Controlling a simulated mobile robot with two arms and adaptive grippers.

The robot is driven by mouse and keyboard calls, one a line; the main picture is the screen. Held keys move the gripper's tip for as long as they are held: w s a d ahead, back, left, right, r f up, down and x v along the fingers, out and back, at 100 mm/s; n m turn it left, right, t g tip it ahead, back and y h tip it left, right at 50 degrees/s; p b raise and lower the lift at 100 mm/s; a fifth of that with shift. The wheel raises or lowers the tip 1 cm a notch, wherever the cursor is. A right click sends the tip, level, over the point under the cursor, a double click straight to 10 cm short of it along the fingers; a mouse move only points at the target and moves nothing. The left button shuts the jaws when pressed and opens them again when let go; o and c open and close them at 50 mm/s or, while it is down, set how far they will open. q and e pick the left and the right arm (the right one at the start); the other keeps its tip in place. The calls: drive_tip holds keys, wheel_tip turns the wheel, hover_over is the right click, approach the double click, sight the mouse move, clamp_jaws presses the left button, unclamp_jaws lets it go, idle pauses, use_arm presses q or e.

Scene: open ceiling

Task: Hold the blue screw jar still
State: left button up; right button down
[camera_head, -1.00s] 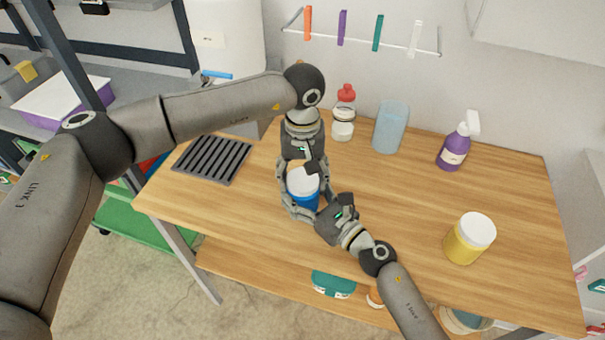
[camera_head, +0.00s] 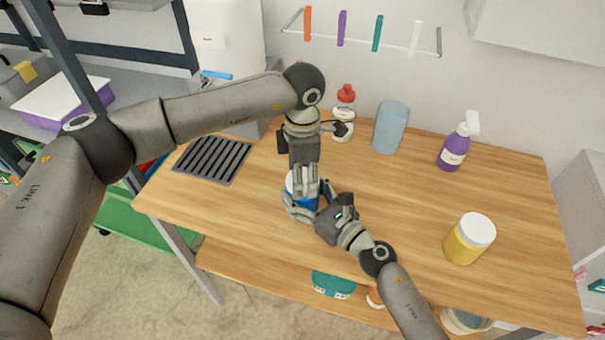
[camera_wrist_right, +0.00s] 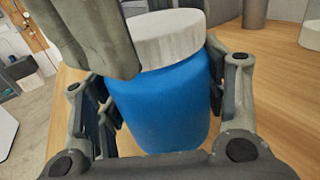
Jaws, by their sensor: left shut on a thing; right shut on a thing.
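The blue screw jar (camera_wrist_right: 165,105) stands upright on the wooden table, with a white ridged lid (camera_wrist_right: 168,40) on top. In the head view the jar (camera_head: 309,204) is mostly hidden by my grippers. My right gripper (camera_head: 304,207) comes in low from the right and is shut around the blue body; its fingers show on both sides of the jar in the wrist view. My left gripper (camera_head: 305,186) points down from above and is shut on the lid. One of its grey fingers covers the lid's left side in the wrist view.
A yellow jar (camera_head: 469,240) stands at the right, a purple spray bottle (camera_head: 454,150) behind it. A blue cup (camera_head: 391,127) and a red-capped bottle (camera_head: 344,112) stand at the back. A dark slotted grate (camera_head: 212,160) lies at the left. The table's middle right is clear.

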use_arm(q)
drive_tip(key=n, duration=0.6)
drive_tip(key=shift+n, duration=0.4)
drive_tip(key=n, duration=1.3)
drive_tip(key=shift+w+r, duration=0.1)
drive_tip(key=n, duration=0.6)
drive_tip(key=shift+n, duration=0.4)
drive_tip(key=shift+r, duration=0.1)
drive_tip(key=shift+r, duration=1)
